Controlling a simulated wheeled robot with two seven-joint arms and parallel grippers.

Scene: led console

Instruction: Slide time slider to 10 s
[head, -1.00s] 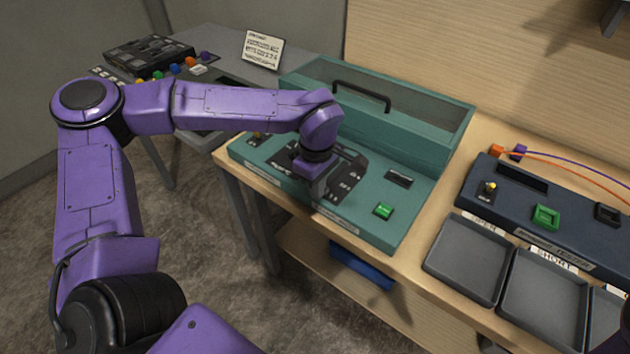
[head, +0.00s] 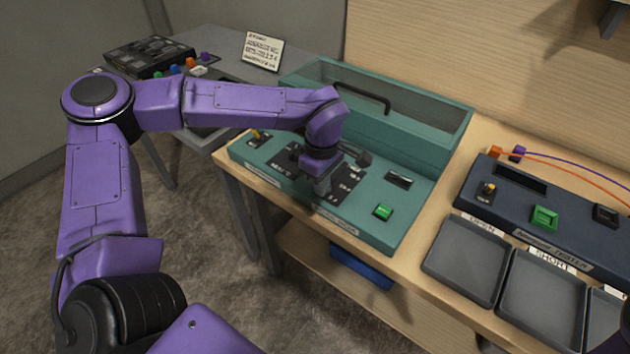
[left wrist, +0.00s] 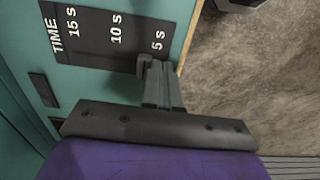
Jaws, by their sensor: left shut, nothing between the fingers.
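The teal console (head: 408,212) stands on the bench, with a dark time panel (left wrist: 92,32) on its top. In the left wrist view the panel reads TIME, 15 s, 10 s and 5 s, with 5 s nearest the console's edge. A small grey block (left wrist: 144,64), apparently the slider knob, shows close to the 5 s label. My left gripper (left wrist: 160,72) is shut and points down at the panel, its fingertips right beside this block; I cannot tell whether they touch. In the head view my left gripper (head: 322,192) hides part of the panel.
A green button (head: 383,211) and a yellow-tipped switch (head: 257,135) are on the console. A teal case with a black handle (head: 361,96) rises behind. A dark tester (head: 525,222) and grey trays (head: 468,262) stand to the right.

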